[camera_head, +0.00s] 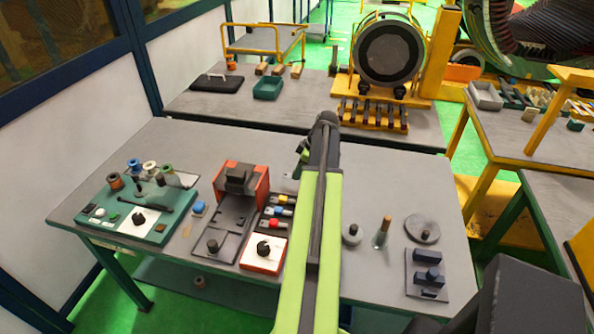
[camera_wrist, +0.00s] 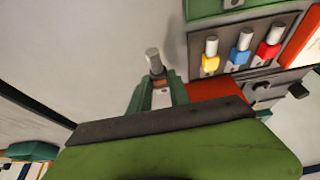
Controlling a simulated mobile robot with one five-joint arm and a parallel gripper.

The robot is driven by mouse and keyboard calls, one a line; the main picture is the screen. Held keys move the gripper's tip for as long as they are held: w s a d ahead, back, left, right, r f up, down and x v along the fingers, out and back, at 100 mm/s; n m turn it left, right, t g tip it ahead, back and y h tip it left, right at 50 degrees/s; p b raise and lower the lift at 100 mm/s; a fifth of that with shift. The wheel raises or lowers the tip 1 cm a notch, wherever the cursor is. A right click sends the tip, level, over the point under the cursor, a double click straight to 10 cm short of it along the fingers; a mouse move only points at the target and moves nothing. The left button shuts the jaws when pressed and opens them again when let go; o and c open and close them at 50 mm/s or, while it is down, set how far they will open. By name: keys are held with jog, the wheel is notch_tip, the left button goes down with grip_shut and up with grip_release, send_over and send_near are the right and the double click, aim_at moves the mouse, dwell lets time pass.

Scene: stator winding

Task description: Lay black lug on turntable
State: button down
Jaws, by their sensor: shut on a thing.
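My gripper (camera_wrist: 158,90) shows in the wrist view with its green fingers shut on a small lug (camera_wrist: 153,62). The lug's grey metal barrel stands up between the fingertips; its collar is mostly hidden, so its colour is hard to tell. In the head view my arm covers most of the gripper. A flat grey disc (camera_head: 422,230), which looks like the turntable, lies at the right of the near table with a small knob on top. The gripper is apart from it, to its left and farther back.
A rack holds yellow (camera_wrist: 210,55), blue (camera_wrist: 241,48) and red (camera_wrist: 270,42) lugs. A red-and-black press (camera_head: 240,185) stands beside it. A wooden-handled tool (camera_head: 382,233), a knobbed grey piece (camera_head: 352,234) and a dark block fixture (camera_head: 428,275) stand around the disc.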

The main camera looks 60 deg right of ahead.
jog(key=s+r+p, duration=0.4)
jog(key=s+r, duration=0.1)
jog(key=s, duration=0.6)
jog(key=shift+a+r+p, duration=0.2)
jog(key=shift+r+p, duration=0.1)
jog(key=shift+p, duration=0.05)
